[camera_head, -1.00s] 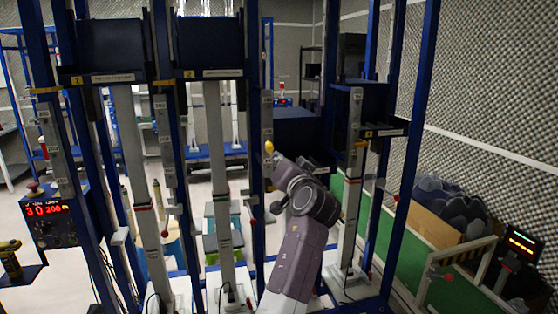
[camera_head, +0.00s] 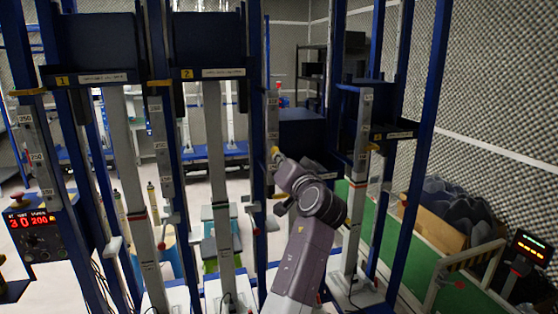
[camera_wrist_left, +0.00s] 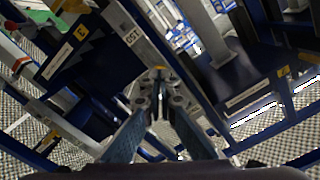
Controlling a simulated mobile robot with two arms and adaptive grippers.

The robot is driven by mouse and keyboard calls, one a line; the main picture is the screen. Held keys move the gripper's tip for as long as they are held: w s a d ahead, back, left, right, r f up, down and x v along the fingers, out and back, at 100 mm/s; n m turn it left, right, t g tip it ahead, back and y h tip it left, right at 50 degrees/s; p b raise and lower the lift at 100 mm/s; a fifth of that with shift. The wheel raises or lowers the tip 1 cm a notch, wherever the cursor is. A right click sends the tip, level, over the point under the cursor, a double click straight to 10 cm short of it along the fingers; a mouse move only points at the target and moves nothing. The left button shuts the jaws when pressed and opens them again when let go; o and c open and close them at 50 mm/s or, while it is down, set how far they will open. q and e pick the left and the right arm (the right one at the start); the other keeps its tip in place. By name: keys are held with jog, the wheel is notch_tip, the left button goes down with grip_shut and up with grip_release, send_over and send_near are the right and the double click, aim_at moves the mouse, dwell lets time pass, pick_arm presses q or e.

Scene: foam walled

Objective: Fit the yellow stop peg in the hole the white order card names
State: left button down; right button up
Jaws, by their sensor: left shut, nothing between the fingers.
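A small yellow piece, which looks like the stop peg (camera_head: 275,150), shows at a grey labelled strip on a blue upright (camera_head: 271,112) in the head view. It also shows in the left wrist view (camera_wrist_left: 160,68), right at my fingertips, beside a strip (camera_wrist_left: 133,38) with a label that seems to read 150. My left gripper (camera_wrist_left: 160,82) is shut with nothing between its fingers. In the head view the left gripper (camera_head: 278,158) is small and partly hidden by its own wrist. I cannot tell how deep the peg sits. I cannot make out the white order card. My right gripper is not in view.
Blue and grey frames (camera_head: 214,150) with dark boxes on top stand close around the arm. A red-digit display box (camera_head: 32,222) stands at the left, and another display (camera_head: 531,248) at the right. A green strip (camera_head: 465,285) and dark foam (camera_head: 450,200) lie at the right.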

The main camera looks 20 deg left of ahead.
pick_arm(q)
jog(key=shift+w+a, duration=0.25)
jog(key=shift+w, duration=0.05)
pick_arm(e)
jog(key=shift+s+d+f, duration=0.1)
jog(key=shift+s+d, duration=0.25)
jog(key=shift+s, duration=0.05)
pick_arm(q)
jog(key=shift+w, duration=0.1)
pick_arm(e)
jog(key=shift+a, duration=0.15)
pick_arm(q)
jog(key=shift+w+a+r, duration=0.1)
jog(key=shift+w+a, duration=0.05)
jog(key=shift+a, duration=0.05)
pick_arm(e)
jog(key=shift+a, duration=0.3)
jog(key=shift+w+d, duration=0.1)
